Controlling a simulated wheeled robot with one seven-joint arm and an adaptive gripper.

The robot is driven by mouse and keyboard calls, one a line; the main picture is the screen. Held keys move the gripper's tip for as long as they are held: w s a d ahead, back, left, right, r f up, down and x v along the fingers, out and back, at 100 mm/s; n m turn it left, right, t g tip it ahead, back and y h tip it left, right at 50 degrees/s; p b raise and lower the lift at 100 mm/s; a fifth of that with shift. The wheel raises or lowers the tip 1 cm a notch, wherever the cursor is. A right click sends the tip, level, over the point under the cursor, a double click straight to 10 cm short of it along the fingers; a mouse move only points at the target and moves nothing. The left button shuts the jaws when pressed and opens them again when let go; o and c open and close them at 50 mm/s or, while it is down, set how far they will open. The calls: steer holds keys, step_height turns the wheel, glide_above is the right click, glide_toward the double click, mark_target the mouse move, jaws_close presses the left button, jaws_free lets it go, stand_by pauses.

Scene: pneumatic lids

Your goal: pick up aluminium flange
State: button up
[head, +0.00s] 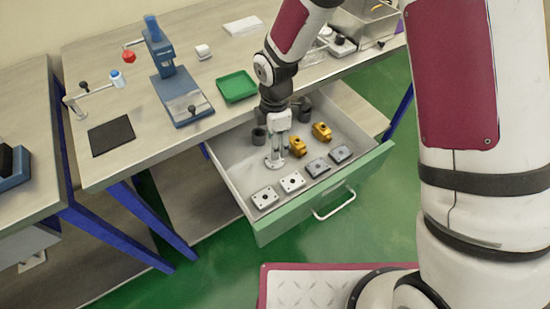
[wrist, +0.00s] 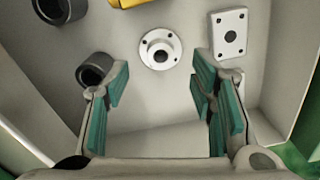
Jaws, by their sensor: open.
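The aluminium flange (wrist: 160,47) is a pale round disc with a raised hub, a centre hole and small bolt holes. It lies flat on the floor of the open drawer (head: 232,177). In the wrist view it is beyond the fingertips, roughly centred between them. In the head view the flange (head: 274,164) shows just below my gripper (head: 279,142), which partly covers that spot. My gripper (wrist: 158,88) is open, with its green-padded fingers apart and nothing between them. I cannot tell the exact height above the flange.
Dark cylinders (wrist: 95,68), yellow fittings (head: 321,131), pale plates (wrist: 229,32) and grey plates (head: 340,154) share the drawer. A pale plate is right of the flange in the wrist view. The workbench (head: 218,62) bears a green tray (head: 237,86) and a blue press (head: 160,50).

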steer(key=shift+s+a+f, duration=0.1)
steer(key=shift+f, duration=1.35)
steer(key=shift+a+f, duration=0.1)
steer(key=shift+f, duration=1.3)
jaws_close()
